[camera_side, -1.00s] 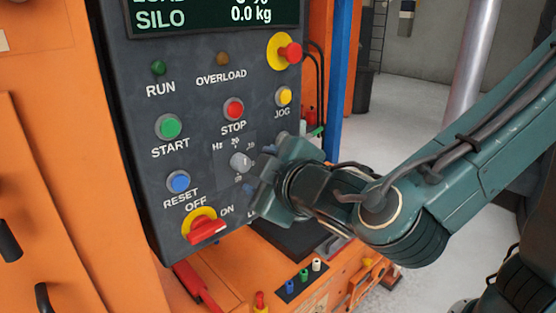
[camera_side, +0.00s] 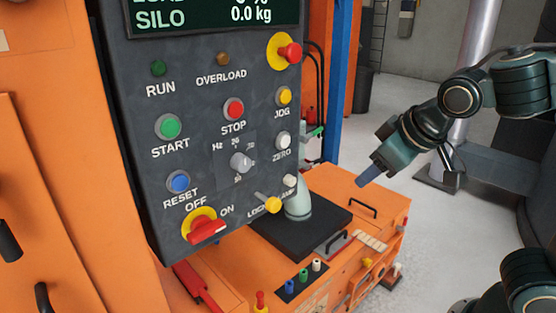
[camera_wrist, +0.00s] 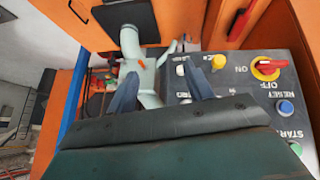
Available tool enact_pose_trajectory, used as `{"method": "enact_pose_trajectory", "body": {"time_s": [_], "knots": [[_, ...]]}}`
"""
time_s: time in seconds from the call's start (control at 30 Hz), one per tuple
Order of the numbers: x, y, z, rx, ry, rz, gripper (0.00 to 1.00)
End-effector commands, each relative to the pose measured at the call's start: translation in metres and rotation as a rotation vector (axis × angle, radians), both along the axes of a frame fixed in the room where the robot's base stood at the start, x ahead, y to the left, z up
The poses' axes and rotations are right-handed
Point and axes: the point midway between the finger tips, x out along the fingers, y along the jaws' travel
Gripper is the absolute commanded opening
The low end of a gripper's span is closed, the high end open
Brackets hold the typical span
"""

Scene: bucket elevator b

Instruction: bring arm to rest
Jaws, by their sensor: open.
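My gripper (camera_side: 408,176) is at the right of the side view, clear of the dark control panel (camera_side: 205,105) and above the floor and the orange base. Its two blue-grey fingers are spread apart with nothing between them. In the wrist view, the open fingers (camera_wrist: 162,92) point toward a pale green pipe-like part (camera_wrist: 148,80), with the panel (camera_wrist: 232,88) to the right. My arm is folded back to the right and touches nothing that I can see.
The panel carries a red-and-yellow emergency stop (camera_side: 289,53), a red OFF/ON switch (camera_side: 206,230) and a yellow LOCK part (camera_side: 267,203) sticking out. The orange base (camera_side: 385,210) has a black plate (camera_side: 300,232) and handles. A metal post (camera_side: 470,60) stands behind my arm.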

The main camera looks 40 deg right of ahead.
Motion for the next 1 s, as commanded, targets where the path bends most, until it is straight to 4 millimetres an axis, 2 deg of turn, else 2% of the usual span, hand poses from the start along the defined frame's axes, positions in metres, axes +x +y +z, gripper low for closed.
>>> {"method": "enact_pose_trajectory", "body": {"time_s": [0.03,0.2,0.43,0.6,1.0], "knots": [[-0.012,-0.007,0.001,0.03,0.01,-0.016,0.52],[-0.052,-0.015,0.0,0.109,0.055,-0.029,0.52],[-0.092,-0.016,-0.003,0.165,0.092,-0.027,0.52],[-0.104,-0.014,-0.004,0.176,0.105,-0.023,0.52],[-0.105,-0.014,-0.005,0.176,0.106,-0.02,0.52]]}}
